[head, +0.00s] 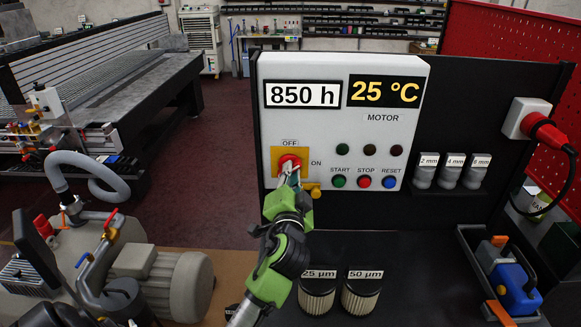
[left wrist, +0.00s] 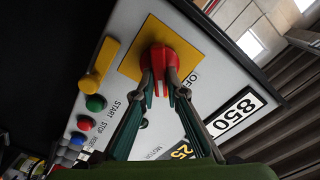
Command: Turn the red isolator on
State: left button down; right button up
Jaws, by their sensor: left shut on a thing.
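The red isolator (head: 289,162) is a red rotary knob on a yellow plate (head: 304,156) at the lower left of the white motor panel (head: 343,75). Labels OFF above and ON to the right stand by it. My left gripper (head: 287,172) is at the knob, with its fingers shut on it. In the left wrist view the two fingertips (left wrist: 164,88) close on either side of the red knob (left wrist: 158,62). The knob's exact angle is partly hidden by the fingers. My right gripper is in neither view.
Green START, red STOP and blue RESET buttons (head: 364,182) sit right of the isolator, and a yellow lever-like piece (head: 314,190) sits just below it. Two filters (head: 317,294) stand on the dark table below. A red plug (head: 541,127) is at the right.

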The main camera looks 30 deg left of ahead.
pick_arm(q)
jog(key=shift+d+f+m+p, duration=0.1)
jog(key=shift+m+p, duration=0.95)
jog(key=shift+m, duration=0.85)
jog(key=shift+f+m+p, duration=0.1)
jog(key=shift+m+p, duration=0.9)
jog(key=shift+m, duration=1.2)
jog(key=c, duration=2)
grip_release()
jog(key=shift+c, duration=0.2)
